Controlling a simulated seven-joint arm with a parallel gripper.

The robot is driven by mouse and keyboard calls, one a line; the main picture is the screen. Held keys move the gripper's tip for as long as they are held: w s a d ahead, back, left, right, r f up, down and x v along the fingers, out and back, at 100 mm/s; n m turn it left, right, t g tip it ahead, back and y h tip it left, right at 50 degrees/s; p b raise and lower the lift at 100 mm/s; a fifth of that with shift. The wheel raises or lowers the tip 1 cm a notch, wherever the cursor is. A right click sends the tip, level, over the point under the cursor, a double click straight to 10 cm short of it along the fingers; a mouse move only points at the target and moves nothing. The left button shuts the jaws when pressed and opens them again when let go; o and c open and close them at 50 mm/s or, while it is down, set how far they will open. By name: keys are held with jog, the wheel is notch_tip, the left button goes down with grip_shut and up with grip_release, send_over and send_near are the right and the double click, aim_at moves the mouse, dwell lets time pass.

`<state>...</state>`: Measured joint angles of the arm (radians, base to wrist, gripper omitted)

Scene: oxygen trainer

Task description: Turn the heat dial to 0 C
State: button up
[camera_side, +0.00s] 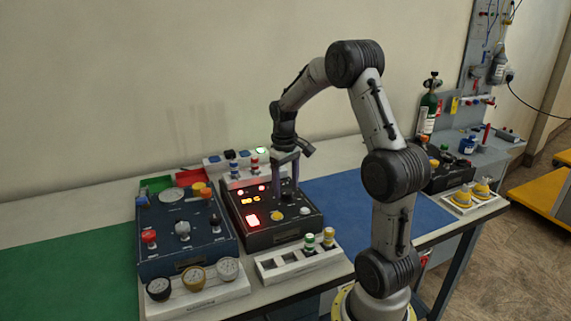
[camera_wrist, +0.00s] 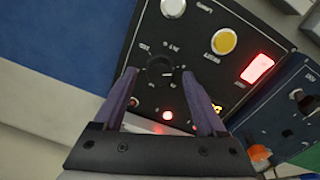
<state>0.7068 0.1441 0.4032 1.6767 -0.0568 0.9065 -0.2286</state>
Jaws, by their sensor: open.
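The heat dial is a round black knob (camera_wrist: 160,70) on the black control box (camera_wrist: 190,45). In the wrist view its white mark points to the right, and small white labels around it are too small to read surely. My gripper (camera_wrist: 160,76) is open, with its two purple fingers on either side of the dial and a gap visible around the knob. I cannot tell whether the fingertips touch the panel. In the side view my gripper (camera_side: 287,188) points down over the far right part of the control box (camera_side: 262,235), and its fingers partly hide the dial.
The box has a lit red display (camera_wrist: 258,68), a yellow button (camera_wrist: 224,41) and a white button (camera_wrist: 173,7). A blue box with knobs (camera_side: 190,245) stands to its left. A white rack with bottles (camera_side: 295,262) stands in front. The blue mat (camera_side: 345,200) to the right has free room.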

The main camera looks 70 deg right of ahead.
aim_at(285, 193)
notch_tip(285, 193, up, 13)
jog(key=shift+w+a+f, duration=0.15)
jog(key=shift+a+f, duration=0.05)
jog(key=shift+a, duration=0.1)
